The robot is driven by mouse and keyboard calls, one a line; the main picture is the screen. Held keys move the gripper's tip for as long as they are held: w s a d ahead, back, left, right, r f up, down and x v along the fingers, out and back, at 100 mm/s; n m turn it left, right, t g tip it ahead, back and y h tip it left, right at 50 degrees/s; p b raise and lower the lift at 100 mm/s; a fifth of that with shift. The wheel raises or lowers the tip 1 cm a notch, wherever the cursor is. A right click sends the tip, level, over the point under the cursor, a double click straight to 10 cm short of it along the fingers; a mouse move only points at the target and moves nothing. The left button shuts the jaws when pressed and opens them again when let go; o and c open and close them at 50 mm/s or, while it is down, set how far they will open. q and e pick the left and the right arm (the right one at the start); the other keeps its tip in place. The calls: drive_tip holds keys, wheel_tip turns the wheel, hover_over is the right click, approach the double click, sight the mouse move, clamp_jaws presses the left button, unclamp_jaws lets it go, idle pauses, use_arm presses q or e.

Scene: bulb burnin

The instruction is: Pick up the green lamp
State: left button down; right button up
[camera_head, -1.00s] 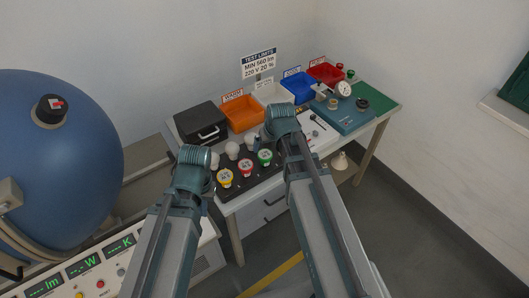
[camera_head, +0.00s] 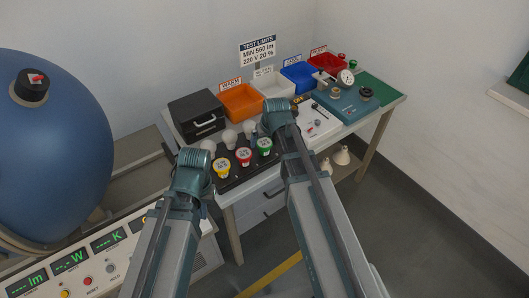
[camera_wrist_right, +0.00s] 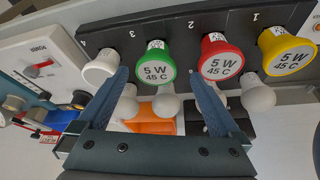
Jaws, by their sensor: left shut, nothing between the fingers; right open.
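The green lamp (camera_head: 265,147), labelled 5 W 45 C, stands in the black rack (camera_head: 238,177) at the right end of a row with a red lamp (camera_head: 244,156) and a yellow lamp (camera_head: 221,168). My right gripper (camera_head: 272,132) is above and just behind the green lamp. In the right wrist view its open fingers (camera_wrist_right: 159,76) appear on either side of the green lamp (camera_wrist_right: 153,64); I cannot tell whether they touch it. My left gripper (camera_head: 190,182) is shut and empty, left of the rack; its fingertips are mostly hidden.
White bulbs (camera_wrist_right: 258,97) stand in the rack close to the coloured lamps. Behind are a black case (camera_head: 198,116) and orange (camera_head: 240,102), white and blue bins. A blue sphere (camera_head: 50,150) and a meter panel (camera_head: 85,270) are at the left.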

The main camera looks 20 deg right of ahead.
sight(265, 143)
drive_tip(key=shift+d+b+x, duration=0.1)
drive_tip(key=shift+b+x, duration=1.15)
drive_tip(key=shift+x, duration=0.05)
drive_tip(key=shift+d+b+x, duration=0.15)
drive_tip(key=shift+b+x, duration=1.05)
drive_tip(key=shift+x, duration=0.15)
drive_tip(key=shift+r, duration=0.15)
drive_tip(key=shift+c, duration=0.3)
drive_tip(key=c, duration=1.3)
drive_tip(key=shift+o, duration=0.2)
drive_tip(key=shift+r, duration=0.1)
